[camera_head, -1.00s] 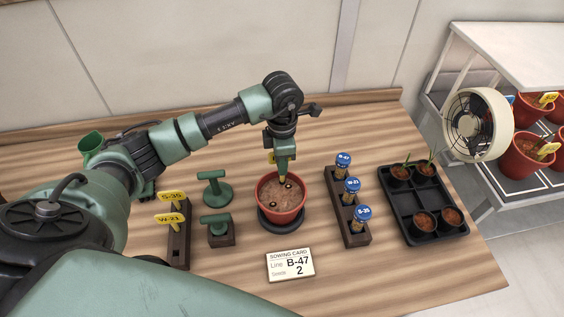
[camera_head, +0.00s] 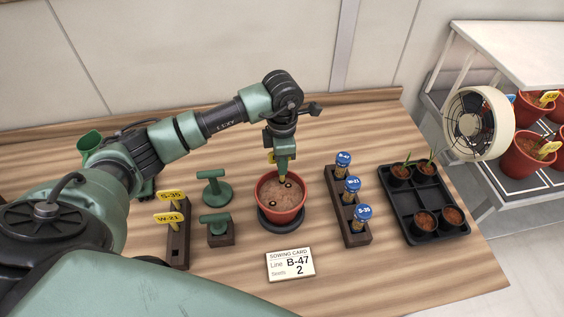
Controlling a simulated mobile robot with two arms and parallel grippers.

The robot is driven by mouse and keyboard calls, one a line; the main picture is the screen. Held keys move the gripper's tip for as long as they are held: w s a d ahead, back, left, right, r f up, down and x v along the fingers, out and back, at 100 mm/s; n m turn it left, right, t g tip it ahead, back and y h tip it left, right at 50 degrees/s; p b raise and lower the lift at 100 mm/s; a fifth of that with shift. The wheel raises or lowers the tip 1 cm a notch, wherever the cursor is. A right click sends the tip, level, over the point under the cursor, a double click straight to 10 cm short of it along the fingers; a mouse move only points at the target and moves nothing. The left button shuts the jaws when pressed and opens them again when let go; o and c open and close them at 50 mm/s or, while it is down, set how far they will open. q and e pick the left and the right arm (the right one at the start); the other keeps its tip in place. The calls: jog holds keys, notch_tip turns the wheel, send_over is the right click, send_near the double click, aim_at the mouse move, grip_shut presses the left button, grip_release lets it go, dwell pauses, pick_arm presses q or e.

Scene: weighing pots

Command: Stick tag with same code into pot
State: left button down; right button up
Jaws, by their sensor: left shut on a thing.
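A terracotta pot (camera_head: 282,209) full of brown soil stands on a dark round base in the middle of the table. Two small dark spots show in the soil. My left gripper (camera_head: 279,166) is over the pot's back rim, pointing down, shut on a yellow tag (camera_head: 271,158) that is mostly hidden. The tag's lower end is at or just above the soil; I cannot tell which. Its code is not readable. A sowing card (camera_head: 291,265) in front reads B-47, 2. A wooden tag rack (camera_head: 179,246) holds yellow tags S-35 (camera_head: 171,197) and W-21 (camera_head: 167,219). My right gripper is not in view.
A wooden rack (camera_head: 354,238) holds blue-capped vials B-47, W-21 and S-35. A black seedling tray (camera_head: 418,232) is at right. Two green-handled tools (camera_head: 214,188) stand left of the pot. A fan (camera_head: 478,123) and a shelf cart are beyond the table's right edge.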

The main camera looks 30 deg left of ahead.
aim_at(282, 181)
pick_arm(q)
jog(key=shift+f+b, duration=1.9)
jog(key=shift+f, duration=0.3)
jog(key=shift+f, duration=0.1)
jog(key=c, duration=1.4)
grip_release()
jog(key=o, duration=0.5)
